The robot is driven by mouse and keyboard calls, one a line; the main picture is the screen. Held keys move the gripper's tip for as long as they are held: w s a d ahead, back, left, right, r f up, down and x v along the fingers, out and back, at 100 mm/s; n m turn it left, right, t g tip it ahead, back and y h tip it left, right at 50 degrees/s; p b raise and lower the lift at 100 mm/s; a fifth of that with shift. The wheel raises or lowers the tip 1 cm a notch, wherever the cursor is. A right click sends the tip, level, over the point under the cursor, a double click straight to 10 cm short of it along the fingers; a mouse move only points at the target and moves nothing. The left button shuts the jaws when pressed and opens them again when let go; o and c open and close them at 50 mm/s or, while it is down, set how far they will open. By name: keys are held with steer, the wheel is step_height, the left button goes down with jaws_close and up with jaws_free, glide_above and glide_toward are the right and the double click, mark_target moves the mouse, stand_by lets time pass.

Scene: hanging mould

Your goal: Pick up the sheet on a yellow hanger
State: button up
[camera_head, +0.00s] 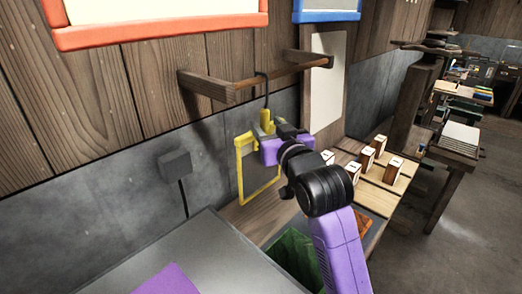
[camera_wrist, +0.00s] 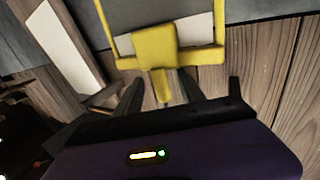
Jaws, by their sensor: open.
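The yellow hanger (camera_head: 264,192) is a yellow frame around a grey sheet (camera_head: 256,172). It hangs by a dark hook from a wooden rail (camera_head: 285,75) on the wall. My gripper (camera_head: 275,138) is at the hanger's upper part, on its right side in the head view. In the wrist view, the hanger's yellow block (camera_wrist: 155,45) and narrow tab are close ahead. The open fingers (camera_wrist: 160,86) stand on either side of the tab, with gaps visible. My gripper hides part of the hanger's top in the head view.
A wooden bench (camera_head: 398,182) with several small brown-and-white blocks lies beyond my arm. A green-lined bin (camera_head: 293,252) is below my arm, and a grey table (camera_head: 205,262) is at the front. A grey box (camera_head: 175,164) with a cable is left of the hanger.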

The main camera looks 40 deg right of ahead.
steer(key=shift+x, duration=1.05)
jaws_close()
stand_by(0.6)
